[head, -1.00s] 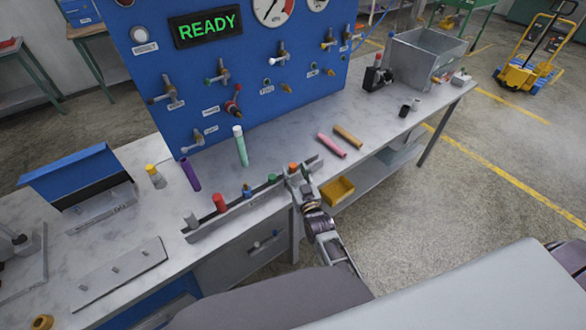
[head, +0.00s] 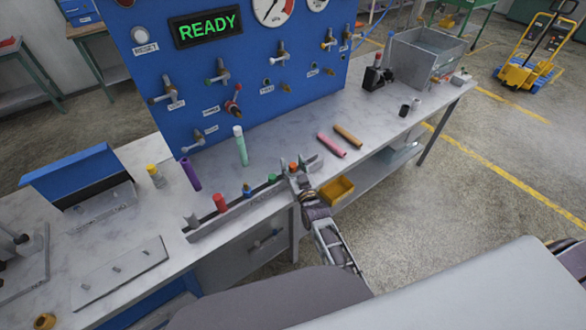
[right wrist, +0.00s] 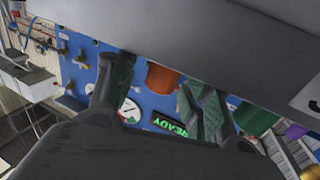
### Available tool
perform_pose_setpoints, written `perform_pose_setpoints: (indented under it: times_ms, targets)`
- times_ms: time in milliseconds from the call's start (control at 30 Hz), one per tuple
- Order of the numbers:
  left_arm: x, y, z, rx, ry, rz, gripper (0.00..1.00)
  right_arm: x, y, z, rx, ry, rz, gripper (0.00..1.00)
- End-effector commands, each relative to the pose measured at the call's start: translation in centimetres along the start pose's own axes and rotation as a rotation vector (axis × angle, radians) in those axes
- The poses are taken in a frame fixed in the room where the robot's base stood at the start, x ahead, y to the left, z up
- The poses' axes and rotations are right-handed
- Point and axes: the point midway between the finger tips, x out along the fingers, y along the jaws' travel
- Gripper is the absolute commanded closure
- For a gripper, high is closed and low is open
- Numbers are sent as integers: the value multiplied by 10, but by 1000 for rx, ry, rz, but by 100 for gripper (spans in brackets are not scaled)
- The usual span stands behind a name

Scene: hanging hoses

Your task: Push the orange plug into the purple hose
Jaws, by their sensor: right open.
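The orange plug (head: 293,167) stands at the right end of a grey rack on the front edge of the bench. My right gripper (head: 301,169) is open at that end of the rack, right by the plug. In the right wrist view the orange plug (right wrist: 162,78) shows between the two spread fingers, with no visible grip on it. The purple hose (head: 191,174) stands up from the bench, slightly tilted, left of the rack's plugs and in front of the blue panel. My left gripper is not in view.
The rack (head: 235,217) also holds a red plug (head: 221,203), a blue one, a green plug (head: 272,180) and a grey one. A mint hose (head: 240,147) stands behind it. Pink (head: 331,145) and brown (head: 347,135) hoses lie to the right. A yellow bin (head: 337,190) sits below.

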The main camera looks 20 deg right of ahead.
Motion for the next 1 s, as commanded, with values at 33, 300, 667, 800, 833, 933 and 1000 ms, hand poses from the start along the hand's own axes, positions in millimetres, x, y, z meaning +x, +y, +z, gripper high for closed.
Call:
perform_pose_setpoints:
  times_ms: [33, 300, 667, 800, 833, 933, 1000]
  targets:
    - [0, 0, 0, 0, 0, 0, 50, 0, 0, 0, 0, 0, 0, 49]
    - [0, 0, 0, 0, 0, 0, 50, 0, 0, 0, 0, 0, 0, 78]
    - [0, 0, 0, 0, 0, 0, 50, 0, 0, 0, 0, 0, 0, 95]
    - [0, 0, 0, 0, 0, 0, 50, 0, 0, -2, 0, 1, 0, 95]
    - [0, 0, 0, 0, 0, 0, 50, 0, 0, -3, 0, 1, 0, 95]
    - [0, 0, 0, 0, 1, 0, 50, 0, 0, -8, 0, 2, 0, 95]
    - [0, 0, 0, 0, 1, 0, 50, 0, 0, -12, 0, 1, 0, 95]
